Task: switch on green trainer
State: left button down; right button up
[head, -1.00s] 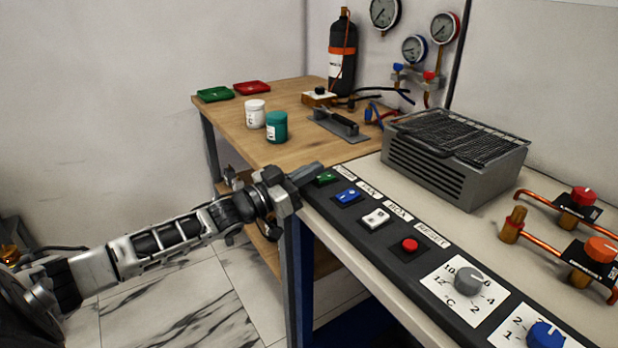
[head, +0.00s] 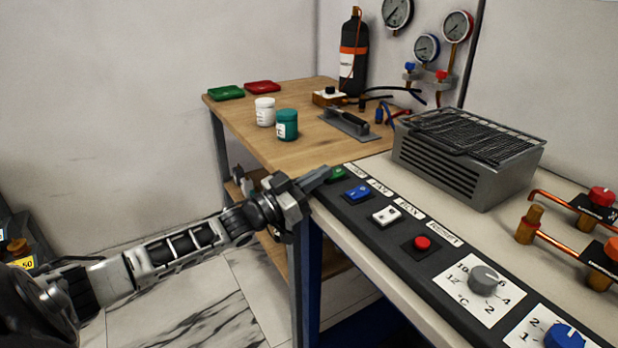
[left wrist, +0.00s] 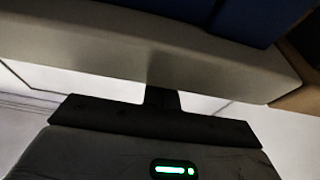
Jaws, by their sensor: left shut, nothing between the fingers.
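The green switch (head: 338,174) sits at the far end of the black control strip (head: 365,213) along the bench edge, partly hidden by my gripper. My left gripper (head: 322,176) is shut and empty, with its fingertips at the near left side of the green switch. I cannot tell whether they touch it. The left wrist view shows the pale bench edge (left wrist: 150,65) close in front of the gripper body; the switch is not visible there. My right gripper is not in view.
Along the strip follow a blue switch (head: 358,194), a white switch (head: 386,216), a red button (head: 422,243), a grey knob (head: 484,280) and a blue knob (head: 562,338). A grey vented unit (head: 465,160) stands behind. A wooden table (head: 300,155) adjoins, holding jars and trays.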

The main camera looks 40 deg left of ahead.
pick_arm(q)
jog(key=r+p, duration=0.4)
jog(key=shift+s+r, duration=0.2)
jog(key=shift+r, duration=0.1)
jog(key=shift+s+a+f+b, duration=0.15)
jog(key=shift+s+f+b, duration=0.05)
jog(key=shift+s+f, duration=0.2)
jog(key=shift+s+a+f+b, duration=0.15)
jog(key=shift+s+f, duration=0.15)
jog(key=shift+f, duration=0.15)
jog(key=f+v, duration=0.1)
jog(key=v, duration=0.7)
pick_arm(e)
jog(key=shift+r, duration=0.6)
pick_arm(q)
jog(key=shift+s, duration=0.1)
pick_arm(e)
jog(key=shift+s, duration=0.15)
